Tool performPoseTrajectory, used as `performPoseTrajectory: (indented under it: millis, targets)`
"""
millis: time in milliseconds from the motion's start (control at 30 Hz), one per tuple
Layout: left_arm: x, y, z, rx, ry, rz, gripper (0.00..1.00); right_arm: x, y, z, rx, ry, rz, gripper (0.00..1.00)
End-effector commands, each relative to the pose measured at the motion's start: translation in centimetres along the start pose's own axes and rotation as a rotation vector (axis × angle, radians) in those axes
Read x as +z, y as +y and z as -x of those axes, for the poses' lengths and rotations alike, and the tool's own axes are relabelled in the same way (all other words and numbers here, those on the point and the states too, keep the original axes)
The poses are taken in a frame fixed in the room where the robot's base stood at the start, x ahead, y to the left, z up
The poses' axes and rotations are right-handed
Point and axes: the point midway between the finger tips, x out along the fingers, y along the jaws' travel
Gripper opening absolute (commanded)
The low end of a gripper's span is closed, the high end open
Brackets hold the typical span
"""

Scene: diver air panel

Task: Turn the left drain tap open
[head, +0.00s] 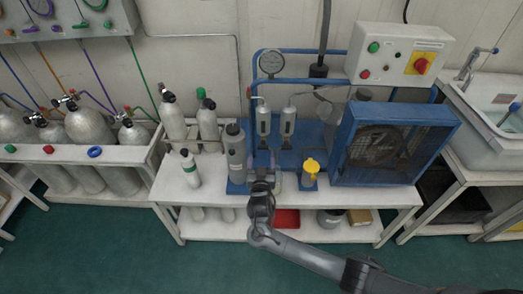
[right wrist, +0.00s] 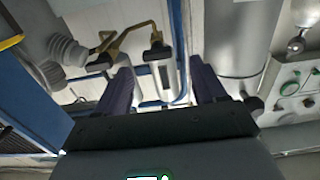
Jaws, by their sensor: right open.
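Two pale filter cylinders hang side by side on the blue frame, the left one (head: 263,120) and the right one (head: 287,121). The right wrist view is roughly upside down. There the left filter cylinder (right wrist: 166,74) shows between my fingers, with a brass drain fitting (right wrist: 156,38) at its lower end. A second brass fitting (right wrist: 105,41) sits to the left in that view. My right gripper (head: 263,171) is open below the left cylinder; it also shows in the wrist view (right wrist: 160,65). Contact with the tap cannot be told. My left gripper is out of view.
A tall grey cylinder (head: 235,155) stands close left of my right gripper. A yellow-topped filler (head: 311,167) and a blue caged compressor (head: 395,145) stand to the right. A small white bottle (head: 190,170) stands left on the white bench (head: 166,190).

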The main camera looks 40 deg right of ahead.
Motion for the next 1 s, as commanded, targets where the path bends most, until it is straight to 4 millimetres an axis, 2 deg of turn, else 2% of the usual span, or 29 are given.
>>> performPoseTrajectory:
  millis: [33,200,400,600,867,1000]
  targets:
    - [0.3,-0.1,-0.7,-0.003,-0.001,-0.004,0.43,0.2,0.1,-1.1,0.003,0.004,0.003,0.70]
    - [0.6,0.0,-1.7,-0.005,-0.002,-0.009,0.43,0.2,0.1,-3.7,0.003,0.002,0.002,0.70]
    - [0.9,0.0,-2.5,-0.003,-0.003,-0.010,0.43,0.2,0.1,-5.8,0.002,0.001,0.001,0.70]
    - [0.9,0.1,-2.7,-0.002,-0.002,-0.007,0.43,0.1,0.1,-6.6,0.001,-0.001,0.001,0.70]
    - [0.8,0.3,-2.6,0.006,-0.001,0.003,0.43,0.0,0.1,-6.6,0.002,-0.001,0.001,0.70]
    - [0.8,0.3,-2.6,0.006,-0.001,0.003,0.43,0.0,0.1,-6.6,0.002,-0.001,0.001,0.49]
